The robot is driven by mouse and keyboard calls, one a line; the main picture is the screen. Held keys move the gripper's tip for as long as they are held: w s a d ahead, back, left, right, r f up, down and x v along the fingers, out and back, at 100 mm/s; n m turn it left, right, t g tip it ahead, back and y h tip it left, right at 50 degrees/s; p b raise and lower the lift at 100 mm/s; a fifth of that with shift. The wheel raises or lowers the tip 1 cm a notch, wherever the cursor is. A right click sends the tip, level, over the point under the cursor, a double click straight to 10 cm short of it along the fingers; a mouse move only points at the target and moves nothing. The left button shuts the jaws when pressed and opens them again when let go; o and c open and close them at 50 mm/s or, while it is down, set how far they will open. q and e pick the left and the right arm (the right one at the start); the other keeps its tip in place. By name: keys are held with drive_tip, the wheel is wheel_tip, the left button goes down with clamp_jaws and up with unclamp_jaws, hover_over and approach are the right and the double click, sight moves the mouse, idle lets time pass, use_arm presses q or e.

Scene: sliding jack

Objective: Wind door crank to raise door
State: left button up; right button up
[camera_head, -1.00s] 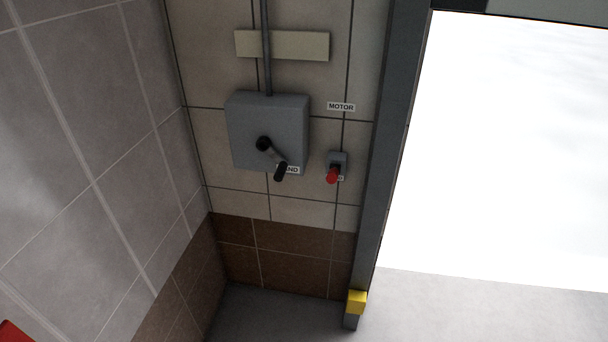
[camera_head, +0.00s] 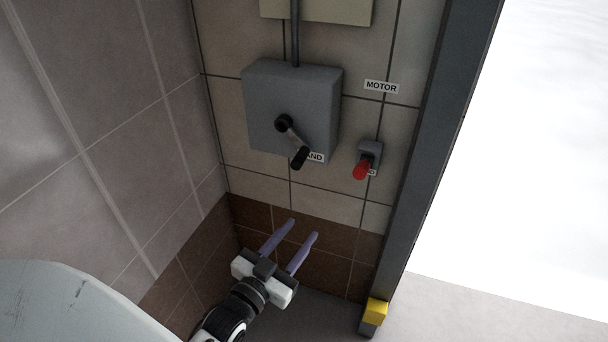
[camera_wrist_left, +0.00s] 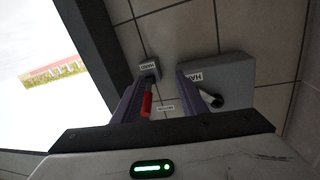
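The door crank (camera_head: 291,139) is a short black and grey arm on the front of a grey wall box (camera_head: 310,90). Its black handle hangs down and to the right, beside a label that reads partly as HAND. My left gripper (camera_head: 305,228) is below the box, apart from the crank, with its two purple fingers spread and nothing between them. In the left wrist view the crank (camera_wrist_left: 211,98) shows just right of the right finger, and a red-handled switch (camera_wrist_left: 147,104) shows by the left finger. My right gripper is not in view.
The red-handled lever switch (camera_head: 362,168) sits on the wall right of the box, under a MOTOR label (camera_head: 381,87). A dark door post (camera_head: 440,150) with a yellow block (camera_head: 376,312) stands further right, beside a bright opening. A tiled wall is close on the left.

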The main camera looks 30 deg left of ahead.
sight(305, 148)
use_arm(q)
drive_tip(key=w+a+r+t+y+b, duration=0.2)
drive_tip(key=w+a+r+t+y, duration=0.15)
drive_tip(key=a+r, duration=0.3)
drive_tip(key=shift+n+t+h, duration=0.35)
drive_tip(key=shift+n, duration=0.05)
drive_tip(key=x, duration=0.6)
drive_tip(key=r+p+x, duration=0.1)
drive_tip(key=x, duration=0.2)
drive_tip(key=shift+d, duration=0.4)
use_arm(e)
drive_tip(key=shift+x, duration=0.9)
drive_tip(key=shift+r, duration=0.1)
use_arm(q)
clamp_jaws()
use_arm(e)
drive_tip(key=shift+w, duration=0.1)
